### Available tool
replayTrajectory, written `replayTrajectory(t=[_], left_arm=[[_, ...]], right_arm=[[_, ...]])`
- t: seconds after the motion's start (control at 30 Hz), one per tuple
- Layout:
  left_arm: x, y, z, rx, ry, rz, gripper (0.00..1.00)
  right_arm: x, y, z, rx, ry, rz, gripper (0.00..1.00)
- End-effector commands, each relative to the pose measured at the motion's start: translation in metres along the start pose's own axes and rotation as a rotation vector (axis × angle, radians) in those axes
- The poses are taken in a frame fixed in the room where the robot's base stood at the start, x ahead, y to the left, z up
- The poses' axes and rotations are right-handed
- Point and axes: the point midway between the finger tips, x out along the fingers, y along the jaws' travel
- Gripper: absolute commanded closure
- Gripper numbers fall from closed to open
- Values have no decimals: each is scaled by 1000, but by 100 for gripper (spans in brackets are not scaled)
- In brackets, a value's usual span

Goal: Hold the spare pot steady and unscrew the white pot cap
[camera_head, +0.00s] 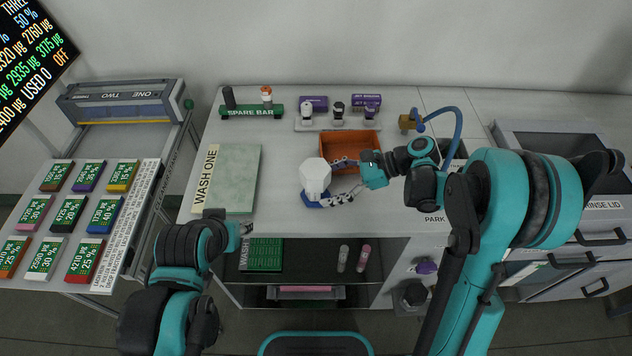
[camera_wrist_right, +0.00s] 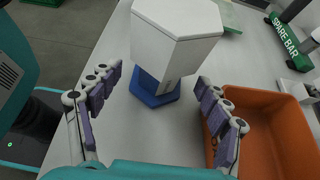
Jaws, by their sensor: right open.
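A large white faceted pot or cap (camera_head: 315,176) stands upright on a blue base (camera_head: 316,203) at the middle of the bench. In the right wrist view its white body (camera_wrist_right: 178,38) and blue base (camera_wrist_right: 150,92) show just beyond my fingers. I cannot tell a seam between cap and pot. My right gripper (camera_head: 345,181) is open and empty, just right of the white piece, with its fingers (camera_wrist_right: 157,88) spread toward it. My left gripper (camera_head: 245,229) is at the bench's front edge, left of the pot and apart from it; its fingers are too small to read.
An orange tray (camera_head: 368,138) lies close behind my right gripper. A green spare bar (camera_head: 252,112) with two small upright items stands at the back left. A pale green wash board (camera_head: 236,165) lies left. Several small items stand at the back. Bench between board and pot is clear.

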Motion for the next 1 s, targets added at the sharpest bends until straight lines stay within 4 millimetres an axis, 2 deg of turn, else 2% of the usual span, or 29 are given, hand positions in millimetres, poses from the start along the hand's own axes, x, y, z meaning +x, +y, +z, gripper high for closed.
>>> replayTrajectory(t=[0.03, 0.2, 0.6, 0.67, 0.83, 0.87, 1.0], left_arm=[[5, 0, 4, 0, 0, 0, 60], [10, 0, 7, 0, 0, 0, 60], [10, 0, 8, 0, 0, 0, 60], [10, 0, 8, 0, 0, 0, 60], [10, 0, 8, 0, 0, 0, 60], [10, 0, 8, 0, 0, 0, 60], [10, 0, 8, 0, 0, 0, 60]], right_arm=[[8, 0, -2, -1, 0, 1, 23], [22, 0, -1, 0, 0, 1, 23], [26, 0, 0, 0, 0, -1, 23], [26, 0, 0, 0, 0, -1, 36], [26, 0, 0, 0, 0, -1, 81], [26, 0, 0, 0, 0, -1, 84], [26, 0, 0, 0, 1, -1, 84]])
